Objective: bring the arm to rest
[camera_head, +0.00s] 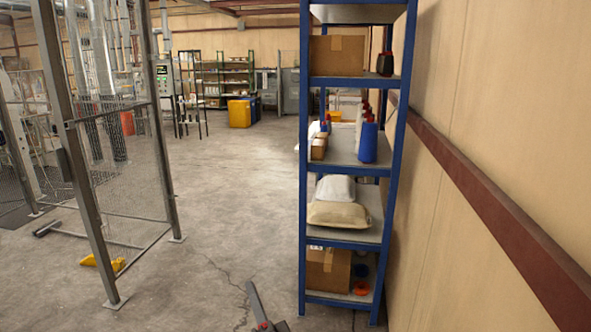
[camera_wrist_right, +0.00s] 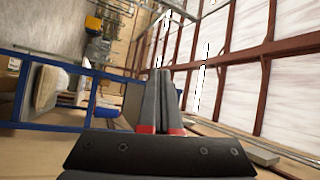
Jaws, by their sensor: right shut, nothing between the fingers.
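My right gripper (camera_head: 251,288) shows at the bottom edge of the head view, in front of the blue shelf rack and a little left of its foot. Only its grey fingers and a bit of red show there. In the right wrist view the two grey fingers (camera_wrist_right: 161,74) lie together, shut and empty, with red bands at their base. The rest of my right arm is hidden below the head view. My left gripper is in neither view.
A blue shelf rack (camera_head: 302,200) with boxes, bottles and pillow-like bags (camera_head: 338,214) stands at right, close to the wooden wall (camera_head: 480,100). A mesh fence (camera_head: 115,170) stands at left. Open concrete floor (camera_head: 225,170) lies between them.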

